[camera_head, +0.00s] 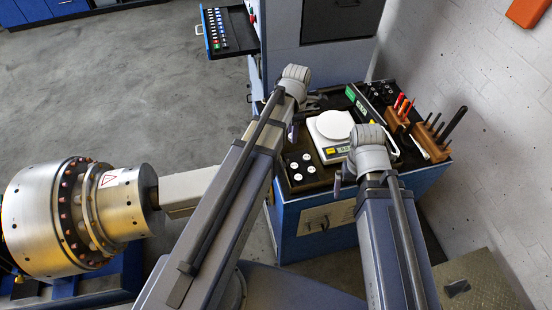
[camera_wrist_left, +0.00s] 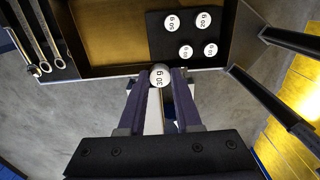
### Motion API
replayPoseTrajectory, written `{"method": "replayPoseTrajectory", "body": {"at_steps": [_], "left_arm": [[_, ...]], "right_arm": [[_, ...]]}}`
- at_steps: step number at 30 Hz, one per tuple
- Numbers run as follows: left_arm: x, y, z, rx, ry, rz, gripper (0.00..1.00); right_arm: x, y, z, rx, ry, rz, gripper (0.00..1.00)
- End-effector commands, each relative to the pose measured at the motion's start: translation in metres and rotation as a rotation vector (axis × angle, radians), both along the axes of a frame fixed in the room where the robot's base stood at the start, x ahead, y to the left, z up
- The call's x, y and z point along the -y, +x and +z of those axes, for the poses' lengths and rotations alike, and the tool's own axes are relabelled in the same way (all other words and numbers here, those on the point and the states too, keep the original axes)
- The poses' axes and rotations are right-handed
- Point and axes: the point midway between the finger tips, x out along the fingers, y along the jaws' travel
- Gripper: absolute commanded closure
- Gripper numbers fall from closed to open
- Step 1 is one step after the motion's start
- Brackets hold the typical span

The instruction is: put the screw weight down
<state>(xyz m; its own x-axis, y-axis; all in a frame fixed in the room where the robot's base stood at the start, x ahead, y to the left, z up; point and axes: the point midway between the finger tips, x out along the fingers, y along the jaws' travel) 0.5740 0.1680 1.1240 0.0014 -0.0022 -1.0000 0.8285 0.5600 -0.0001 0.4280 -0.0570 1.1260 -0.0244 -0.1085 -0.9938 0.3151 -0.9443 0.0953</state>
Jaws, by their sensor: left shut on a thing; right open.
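The screw weight (camera_wrist_left: 160,75), a pale round piece marked 30 g, is held between the two purple fingers of my left gripper (camera_wrist_left: 158,88). In the left wrist view it is at the near edge of a tray (camera_wrist_left: 112,70); its height above the edge is unclear. A black pad (camera_wrist_left: 184,35) in the tray carries several similar weights, including 50 g and 20 g. In the head view my left gripper (camera_head: 291,132) hangs by the trolley's left side, mostly hidden by its arm. My right gripper (camera_head: 338,184) is open at the trolley's front, partly hidden.
A white scale (camera_head: 335,125) stands on the blue trolley (camera_head: 320,218), right of the weights. Wooden tool holders (camera_head: 430,146) with upright tools are at the right. Wrenches (camera_wrist_left: 40,38) lie left of the tray. A large metal rotor (camera_head: 50,215) is at the far left.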

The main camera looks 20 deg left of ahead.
Motion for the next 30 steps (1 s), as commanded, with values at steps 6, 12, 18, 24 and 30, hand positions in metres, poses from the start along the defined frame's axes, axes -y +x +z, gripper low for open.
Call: {"method": "replayPoseTrajectory", "body": {"at_steps": [6,12,18,24,30], "left_arm": [[0.001,-0.002,-0.001,0.000,0.000,0.000,1.00],[0.001,-0.002,-0.018,0.000,0.000,0.000,1.00],[0.001,-0.002,-0.049,0.000,0.000,0.000,1.00],[0.001,-0.002,-0.065,0.000,0.000,0.000,1.00],[0.001,-0.002,-0.067,0.000,0.000,0.000,1.00]], "right_arm": [[0.000,0.000,-0.001,0.000,0.000,-0.001,0.00],[0.000,0.000,-0.018,0.000,0.000,0.000,0.00],[0.000,0.000,-0.049,0.001,-0.001,0.003,0.00],[0.000,0.000,-0.065,0.001,-0.001,0.009,0.00],[0.001,0.000,-0.067,0.000,-0.001,0.010,0.00]]}}
